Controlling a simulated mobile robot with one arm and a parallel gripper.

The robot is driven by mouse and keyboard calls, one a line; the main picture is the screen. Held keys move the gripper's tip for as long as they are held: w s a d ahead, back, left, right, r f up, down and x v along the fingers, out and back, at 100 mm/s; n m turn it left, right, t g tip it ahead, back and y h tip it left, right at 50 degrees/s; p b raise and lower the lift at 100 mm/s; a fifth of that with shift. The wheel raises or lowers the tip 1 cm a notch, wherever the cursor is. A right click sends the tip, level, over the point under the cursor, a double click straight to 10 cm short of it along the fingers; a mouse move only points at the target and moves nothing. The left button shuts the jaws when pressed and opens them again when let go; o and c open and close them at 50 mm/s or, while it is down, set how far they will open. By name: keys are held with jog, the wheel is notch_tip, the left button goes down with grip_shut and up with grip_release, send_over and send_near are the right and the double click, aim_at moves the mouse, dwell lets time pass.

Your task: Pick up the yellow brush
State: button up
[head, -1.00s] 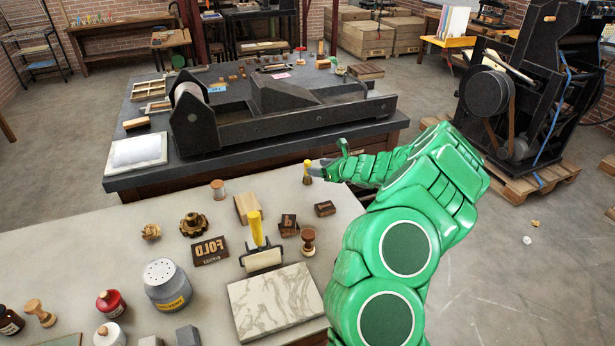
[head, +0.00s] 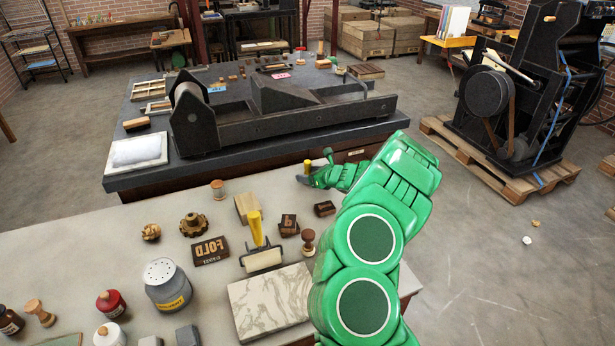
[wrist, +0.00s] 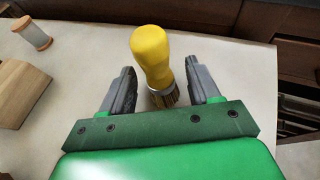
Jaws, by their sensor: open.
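The yellow brush (wrist: 153,55) stands upright with its yellow handle up and its bristles down on the pale table. In the head view only its yellow top (head: 307,163) shows at the table's far right corner, the rest hidden by my gripper (head: 303,178). In the wrist view my gripper (wrist: 160,68) is open, with one grey finger on each side of the brush. Gaps show between both fingers and the brush. The lower bristles are partly hidden behind my green gripper body.
A roller with a yellow handle (head: 257,228) stands on the table beside a marble slab (head: 270,303). A wooden block (head: 247,207) and a spool (head: 218,189) are left of the brush. A dark press table (head: 150,185) lies beyond.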

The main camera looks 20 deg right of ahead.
jog(key=shift+x, duration=1.2)
jog(key=c, duration=1.1)
jog(key=shift+r, duration=0.1)
jog(key=shift+r, duration=0.5)
notch_tip(320, 180, up, 2)
jog(key=shift+d+r, duration=0.1)
jog(key=shift+r, duration=0.05)
jog(key=s+a+r, duration=0.3)
jog(key=s+r, duration=0.6)
jog(key=s, duration=0.4)
jog(key=shift+s+a+r, duration=0.15)
jog(key=shift+s+r, duration=0.1)
